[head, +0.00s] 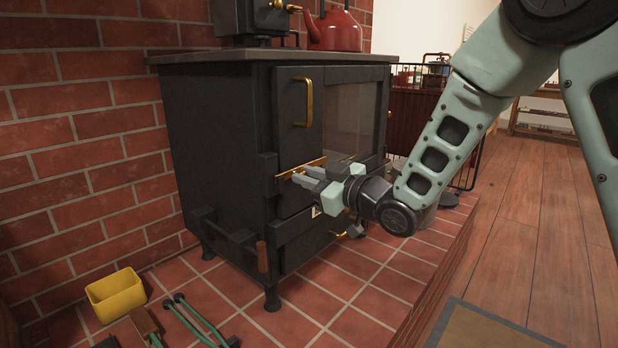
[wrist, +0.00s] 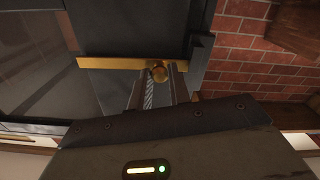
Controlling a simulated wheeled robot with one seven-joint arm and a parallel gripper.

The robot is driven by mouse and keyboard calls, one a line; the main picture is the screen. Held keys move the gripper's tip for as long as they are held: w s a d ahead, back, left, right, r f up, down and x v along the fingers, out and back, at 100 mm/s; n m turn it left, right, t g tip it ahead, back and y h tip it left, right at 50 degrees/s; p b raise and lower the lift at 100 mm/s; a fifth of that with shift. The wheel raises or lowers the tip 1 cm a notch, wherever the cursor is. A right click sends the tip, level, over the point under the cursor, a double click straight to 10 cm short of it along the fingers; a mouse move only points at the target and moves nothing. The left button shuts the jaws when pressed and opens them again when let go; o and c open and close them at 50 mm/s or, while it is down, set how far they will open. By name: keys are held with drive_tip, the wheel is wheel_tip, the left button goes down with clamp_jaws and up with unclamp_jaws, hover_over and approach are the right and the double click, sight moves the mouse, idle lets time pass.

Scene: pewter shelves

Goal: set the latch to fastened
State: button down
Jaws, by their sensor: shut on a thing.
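The black stove (head: 222,135) stands on the brick hearth. On its front is a thin level brass strip (head: 287,175), also seen in the wrist view (wrist: 105,63). A round brass knob (wrist: 159,72) sits at this strip; I take it to be the latch knob. My gripper (head: 297,177) reaches the stove front from the right. In the wrist view my gripper (wrist: 157,84) has one finger on each side of the knob and is shut on it. The fingers hide the knob in the head view. I cannot tell which end of the strip means fastened.
A vertical brass handle (head: 309,103) is above the strip, left of the glass pane (head: 352,115). A red kettle (head: 335,30) stands on top. A yellow bucket (head: 116,295) and green tools (head: 195,318) lie on the hearth at front left.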

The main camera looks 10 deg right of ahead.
drive_tip(key=c, duration=1.3)
unclamp_jaws()
drive_tip(key=shift+f, duration=0.1)
drive_tip(key=b+v, duration=1.1)
drive_tip(key=v, duration=0.6)
drive_tip(key=shift+s+d+b, duration=0.15)
drive_tip(key=shift+b, duration=0.25)
